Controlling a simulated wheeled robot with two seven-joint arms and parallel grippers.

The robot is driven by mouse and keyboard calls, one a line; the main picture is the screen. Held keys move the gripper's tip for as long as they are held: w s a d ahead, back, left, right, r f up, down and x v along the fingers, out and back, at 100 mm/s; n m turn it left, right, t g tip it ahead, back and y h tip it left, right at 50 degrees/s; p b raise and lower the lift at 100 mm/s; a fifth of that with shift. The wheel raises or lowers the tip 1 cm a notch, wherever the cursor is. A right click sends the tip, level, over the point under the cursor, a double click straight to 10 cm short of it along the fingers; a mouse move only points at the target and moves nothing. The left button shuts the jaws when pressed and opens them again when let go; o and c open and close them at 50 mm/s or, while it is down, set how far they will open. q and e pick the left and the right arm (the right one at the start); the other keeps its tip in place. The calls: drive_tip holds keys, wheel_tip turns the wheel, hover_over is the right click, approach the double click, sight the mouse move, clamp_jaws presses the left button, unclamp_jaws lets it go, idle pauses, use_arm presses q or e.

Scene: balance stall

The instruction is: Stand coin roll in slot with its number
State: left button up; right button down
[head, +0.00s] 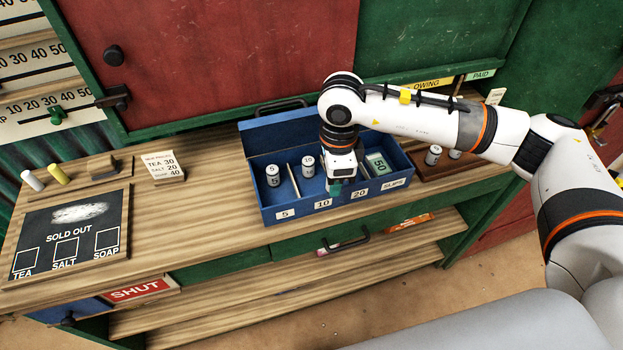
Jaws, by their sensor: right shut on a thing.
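A blue cash box (264,205) stands open on the counter, with compartments labelled 5, 10, 20 and SLIPS. A coin roll marked 5 (273,176) stands upright in the 5 compartment. Another roll (308,166) stands upright in the 10 compartment. My right gripper (336,186) points down into the box, around the 10 and 20 compartments. It is shut, apparently on a coin roll, but the gripper hides what it holds. More rolls (433,155) stand on a brown tray (428,173) right of the box. My left gripper is not in view.
A green bundle marked 50 (376,162) lies in the SLIPS compartment. A price card (163,167), a slate (68,236) and chalk pieces (58,174) are on the left. The box's raised lid (275,127) stands behind. Bare counter (205,215) lies left of the box.

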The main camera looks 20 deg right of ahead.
drive_tip(key=w+a+r+m+p, duration=0.15)
drive_tip(key=w+m, duration=0.25)
drive_tip(key=m, duration=0.7)
drive_tip(key=m+p, duration=0.2)
drive_tip(key=m, duration=0.2)
approach(317, 186)
drive_tip(key=s, duration=0.1)
drive_tip(key=f, duration=0.1)
drive_tip(key=s, duration=0.1)
drive_tip(key=shift+s+a+f, duration=0.25)
drive_tip(key=shift+s+a, duration=0.1)
drive_tip(key=shift+a, duration=0.05)
wheel_tip(317, 186, down, 4)
drive_tip(key=shift+f+p, duration=0.2)
drive_tip(key=shift+p, duration=0.55)
drive_tip(key=shift+f, duration=0.3)
drive_tip(key=c, duration=1.1)
unclamp_jaws()
drive_tip(key=shift+c, duration=0.2)
drive_tip(key=shift+r, duration=0.1)
